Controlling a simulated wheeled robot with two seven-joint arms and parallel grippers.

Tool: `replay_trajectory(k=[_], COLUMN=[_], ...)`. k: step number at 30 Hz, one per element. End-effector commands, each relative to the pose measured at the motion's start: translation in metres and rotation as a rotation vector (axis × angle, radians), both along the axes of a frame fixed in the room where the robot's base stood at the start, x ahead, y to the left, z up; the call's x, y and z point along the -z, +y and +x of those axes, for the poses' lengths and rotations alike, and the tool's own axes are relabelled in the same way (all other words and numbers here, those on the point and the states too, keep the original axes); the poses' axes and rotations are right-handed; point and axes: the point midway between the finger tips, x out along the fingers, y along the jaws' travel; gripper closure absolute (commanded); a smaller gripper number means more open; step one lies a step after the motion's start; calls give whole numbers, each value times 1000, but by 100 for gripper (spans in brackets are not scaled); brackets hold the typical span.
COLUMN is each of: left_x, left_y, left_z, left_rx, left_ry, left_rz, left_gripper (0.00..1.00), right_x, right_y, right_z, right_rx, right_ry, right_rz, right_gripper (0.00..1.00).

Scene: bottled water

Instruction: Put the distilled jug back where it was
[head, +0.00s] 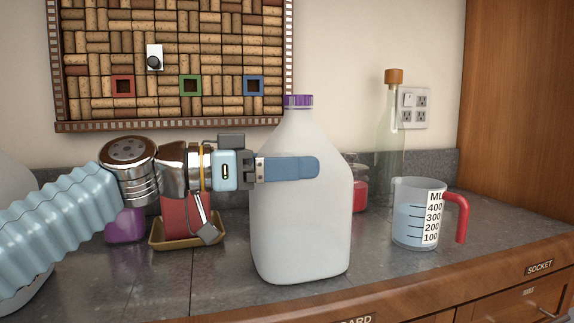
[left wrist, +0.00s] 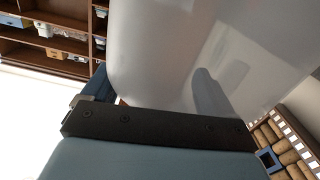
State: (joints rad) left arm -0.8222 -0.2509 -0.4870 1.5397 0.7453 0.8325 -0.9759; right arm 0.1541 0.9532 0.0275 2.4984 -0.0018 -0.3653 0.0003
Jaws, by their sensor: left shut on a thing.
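A white jug with a purple cap (head: 298,215) stands upright at the middle of the head view, over the front part of the counter. My left gripper (head: 300,168) is shut on the jug at its upper body. One blue finger lies across the near face; the other is hidden behind the jug. In the left wrist view the jug (left wrist: 180,55) fills the upper middle, close against the gripper. I cannot tell whether the jug's base touches the counter. My right gripper is not in view.
A measuring cup with a red handle (head: 415,225) stands right of the jug. Behind are a clear corked bottle (head: 391,130) and a small red-filled container (head: 360,195). A red item (head: 184,217) stands on a tan tray (head: 160,244) at left. The counter's front edge (head: 450,277) is close.

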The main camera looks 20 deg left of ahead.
Motion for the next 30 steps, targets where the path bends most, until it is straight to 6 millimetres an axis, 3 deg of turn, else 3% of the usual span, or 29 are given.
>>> replay_trajectory(k=[1, 2, 4, 13, 24, 30], left_x=[2, 2, 1, -5, -3, -3], left_y=[0, 0, 0, 0, 53, 63], left_z=[0, 0, 0, 0, -35, -42], left_rx=[0, 0, 0, 0, -2, -1], left_ry=[-2, 0, 0, 0, -2, -1], left_rz=[-2, 0, 0, 0, -1, 1], left_gripper=[98, 10, 0, 0, 0, 0], right_x=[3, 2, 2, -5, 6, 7], right_y=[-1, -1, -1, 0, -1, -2], right_z=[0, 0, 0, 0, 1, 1], right_rx=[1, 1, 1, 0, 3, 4], right_ry=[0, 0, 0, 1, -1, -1], right_rz=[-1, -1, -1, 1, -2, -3], right_gripper=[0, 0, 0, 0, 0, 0])
